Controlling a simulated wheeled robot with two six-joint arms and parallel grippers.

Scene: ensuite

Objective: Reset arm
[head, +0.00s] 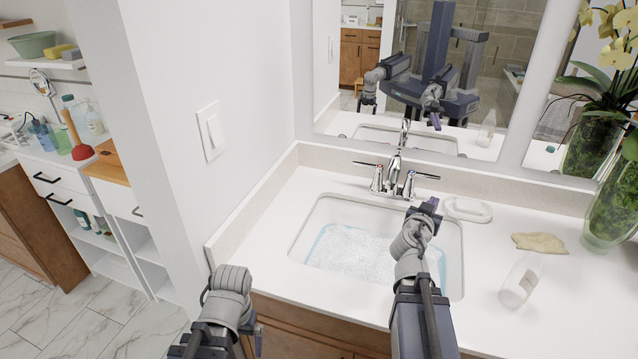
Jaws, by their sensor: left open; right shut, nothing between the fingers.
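My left arm comes in at the bottom left, with its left gripper (256,338) low in front of the counter's front edge. Only a small part of that gripper shows beside the wrist; it is open. My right arm reaches up over the sink (308,232), and its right gripper (430,207) is shut and empty near the faucet's right handle. The sink holds white, foamy-looking water with a light blue edge. The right arm hides part of the basin.
A chrome faucet (394,178) stands behind the sink. A soap dish (467,209), a clear bottle (520,282), a beige cloth-like piece (539,242) and a glass vase (607,205) stand to the right. A wall (190,60) with a light switch (211,131) is at the left.

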